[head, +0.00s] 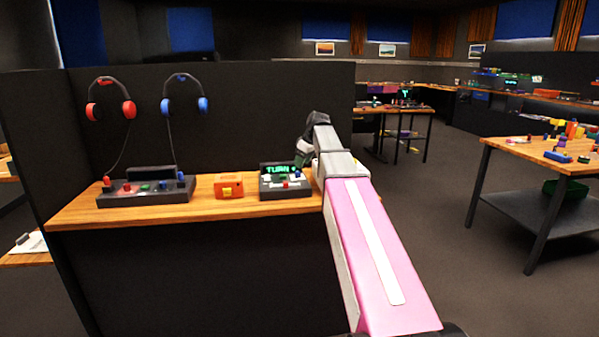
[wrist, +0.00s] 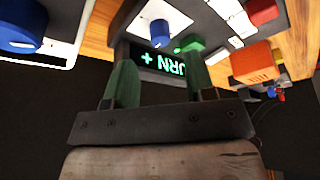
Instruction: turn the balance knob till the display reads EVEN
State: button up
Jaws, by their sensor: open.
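The dark panel (head: 286,193) stands on the wooden desk, and its display (head: 277,170) shows green "TURN" lettering. In the wrist view the display (wrist: 158,60) is upside down, partly covered by a finger, and "RN +" is legible. No label is readable, so I cannot tell which is the balance knob. My gripper (wrist: 160,82) is open, its green fingers apart with nothing between them, over the display side.
A larger blue knob (wrist: 22,30) is at the wrist view's left edge. An orange box (head: 229,186) and a wider console (head: 145,190) stand left of the panel. Red headphones (head: 110,100) and blue headphones (head: 184,95) hang on the dark partition (head: 260,110).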

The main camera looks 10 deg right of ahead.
aim_at(298, 172)
jog(key=shift+x, duration=2.65)
jog(key=c, duration=0.9)
